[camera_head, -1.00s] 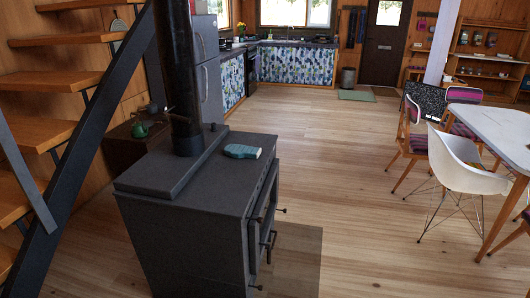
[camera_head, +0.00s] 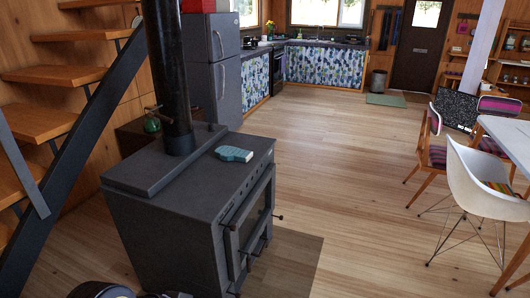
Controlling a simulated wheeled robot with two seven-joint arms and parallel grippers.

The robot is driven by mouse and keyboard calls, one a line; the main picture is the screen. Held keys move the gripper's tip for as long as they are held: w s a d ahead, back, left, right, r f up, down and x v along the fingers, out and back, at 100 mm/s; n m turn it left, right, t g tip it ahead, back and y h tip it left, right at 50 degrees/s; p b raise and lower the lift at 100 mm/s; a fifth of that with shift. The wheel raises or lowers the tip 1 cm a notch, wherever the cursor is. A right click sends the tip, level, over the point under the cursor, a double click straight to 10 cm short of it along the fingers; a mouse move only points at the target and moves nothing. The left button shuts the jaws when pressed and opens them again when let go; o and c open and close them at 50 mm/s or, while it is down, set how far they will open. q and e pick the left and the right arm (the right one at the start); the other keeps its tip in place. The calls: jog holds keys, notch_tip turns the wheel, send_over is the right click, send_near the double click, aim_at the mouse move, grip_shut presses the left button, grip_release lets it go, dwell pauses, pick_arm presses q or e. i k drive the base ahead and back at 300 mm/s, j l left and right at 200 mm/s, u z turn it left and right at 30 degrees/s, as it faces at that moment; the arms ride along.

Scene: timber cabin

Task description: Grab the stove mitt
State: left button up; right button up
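The stove mitt (camera_head: 234,154) is a small teal mitt with a pale band along its edge. It lies flat on the top of the black stove (camera_head: 205,182), right of the stovepipe (camera_head: 167,75). Nothing touches or covers it from above. Neither of my grippers shows in the head view. Dark rounded parts at the bottom left edge may be mine, but no gripper fingers can be made out.
A staircase (camera_head: 67,75) with a dark sloping rail stands left of the stove. A white chair (camera_head: 483,182) and a table (camera_head: 513,139) stand at the right. The wooden floor (camera_head: 345,170) between is clear. A grey fridge (camera_head: 212,68) stands behind.

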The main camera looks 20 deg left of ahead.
aim_at(224, 152)
jog(key=i+l+z, duration=0.1)
jog(key=i+l, duration=0.15)
jog(key=i+l+z, duration=0.1)
jog(key=i+l, duration=0.15)
jog(key=i, duration=0.25)
jog(key=i+l+z, duration=0.15)
jog(key=i, duration=0.2)
jog(key=i+u, duration=0.75)
jog(key=i+l+u, duration=0.25)
jog(key=i+u, duration=0.15)
jog(key=i+j+u, duration=0.15)
jog(key=u, duration=0.3)
jog(key=i+u, duration=0.6)
jog(key=u, duration=0.3)
jog(key=i+u, duration=0.25)
jog(key=u, duration=0.2)
jog(key=i+l+u, duration=0.2)
jog(key=u, duration=0.25)
